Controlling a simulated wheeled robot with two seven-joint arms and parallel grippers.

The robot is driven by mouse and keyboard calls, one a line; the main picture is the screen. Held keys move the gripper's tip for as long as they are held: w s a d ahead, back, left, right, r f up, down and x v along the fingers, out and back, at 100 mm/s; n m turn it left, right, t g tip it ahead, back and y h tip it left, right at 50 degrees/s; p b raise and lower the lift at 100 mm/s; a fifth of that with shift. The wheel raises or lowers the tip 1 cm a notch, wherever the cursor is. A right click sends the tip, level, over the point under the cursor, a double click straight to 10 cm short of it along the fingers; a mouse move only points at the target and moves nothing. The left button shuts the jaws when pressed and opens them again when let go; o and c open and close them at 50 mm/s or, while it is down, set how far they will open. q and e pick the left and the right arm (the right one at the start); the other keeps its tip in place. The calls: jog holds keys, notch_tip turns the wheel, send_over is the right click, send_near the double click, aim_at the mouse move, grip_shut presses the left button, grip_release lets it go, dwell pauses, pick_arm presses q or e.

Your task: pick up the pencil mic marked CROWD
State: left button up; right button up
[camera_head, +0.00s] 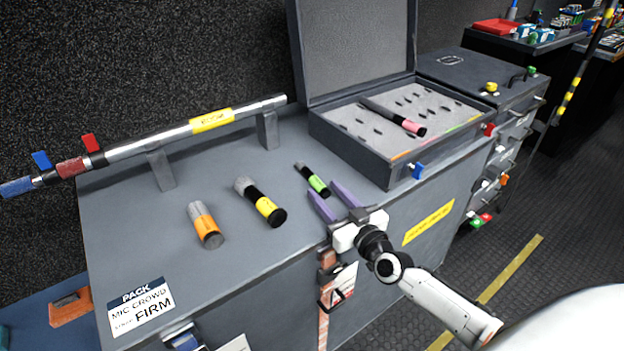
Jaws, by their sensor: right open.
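Three short pencil mics lie on the grey counter (235,265): one with an orange band (203,225), one black with a yellow band (261,203), and a slimmer black one with a green band (316,183). A fourth, with a pink band (394,118), lies in the open case. No CROWD marking is readable on any mic. My right gripper (324,190) is open and empty, its two purple fingers pointing at the near end of the green-banded mic. That end lies close to the fingertips; I cannot tell whether they touch. My left gripper is out of view.
The open case (350,149) with slotted foam stands behind and right of my gripper. A silver pole (160,136) rests on stands along the back left. Counter left of the mics is clear.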

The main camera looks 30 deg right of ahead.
jog(key=shift+c, duration=0.5)
grip_shut()
